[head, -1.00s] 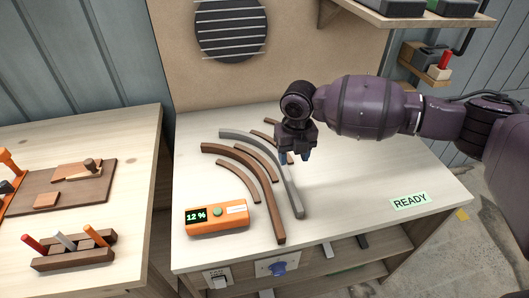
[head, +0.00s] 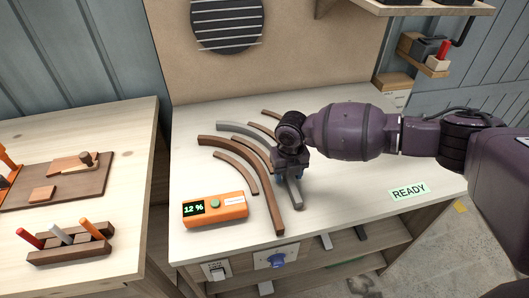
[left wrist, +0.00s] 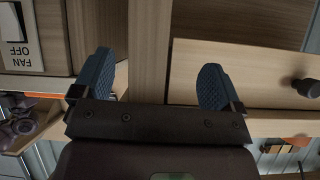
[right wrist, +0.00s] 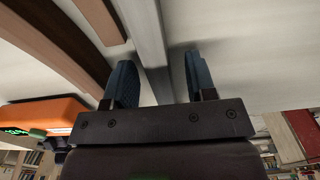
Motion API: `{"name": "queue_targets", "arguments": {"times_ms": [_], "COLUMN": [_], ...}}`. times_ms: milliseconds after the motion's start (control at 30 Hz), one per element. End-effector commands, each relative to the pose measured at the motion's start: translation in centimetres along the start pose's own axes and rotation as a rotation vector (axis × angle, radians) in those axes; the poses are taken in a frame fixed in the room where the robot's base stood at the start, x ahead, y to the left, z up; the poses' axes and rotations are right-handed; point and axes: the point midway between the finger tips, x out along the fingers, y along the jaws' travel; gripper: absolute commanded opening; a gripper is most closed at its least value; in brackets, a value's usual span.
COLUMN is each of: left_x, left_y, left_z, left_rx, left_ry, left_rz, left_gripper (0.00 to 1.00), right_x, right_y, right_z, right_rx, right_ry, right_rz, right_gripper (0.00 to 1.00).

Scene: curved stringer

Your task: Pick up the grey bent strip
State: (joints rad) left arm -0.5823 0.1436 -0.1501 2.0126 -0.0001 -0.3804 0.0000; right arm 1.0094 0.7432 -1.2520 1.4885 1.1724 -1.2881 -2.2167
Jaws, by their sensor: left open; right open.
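The grey bent strip (head: 295,190) lies on the pale bench top, curving from the back left toward the front. Its middle is hidden in the head view by my right gripper (head: 287,172), which is low over it. In the right wrist view the grey strip (right wrist: 149,45) runs between the two open blue fingers (right wrist: 158,82), nearer the left one. The right gripper is open and I see no grip on the strip. My left gripper (left wrist: 153,83) is open and empty, facing wooden cabinet fronts in the left wrist view.
Several brown curved strips lie beside the grey one, including a large one (head: 262,180) close on its left. An orange box with a display (head: 214,209) stands at front left. A READY label (head: 408,191) lies on the clear right side of the bench.

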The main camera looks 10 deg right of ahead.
Motion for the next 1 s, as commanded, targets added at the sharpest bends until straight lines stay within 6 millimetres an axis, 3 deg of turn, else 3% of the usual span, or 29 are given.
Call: {"name": "queue_targets", "arguments": {"times_ms": [233,567,1000], "left_x": [-0.2,-0.2,-0.3], "left_y": [0.0,0.0,-0.1], "left_z": [0.1,0.2,0.0], "left_rx": [-0.001,-0.001,-0.001], "left_ry": [-0.003,-0.005,-0.002], "left_rz": [-0.001,-0.001,-0.002], "left_gripper": [0.91,0.91,0.91], "right_x": [0.2,0.1,-0.8], "right_y": [0.0,0.0,0.0], "right_z": [0.1,0.1,0.1], "right_rx": [0.000,0.000,0.000], "right_ry": [-0.002,-0.002,-0.004], "right_rz": [0.000,0.000,0.001], "right_gripper": [0.50,0.00,0.00]}}
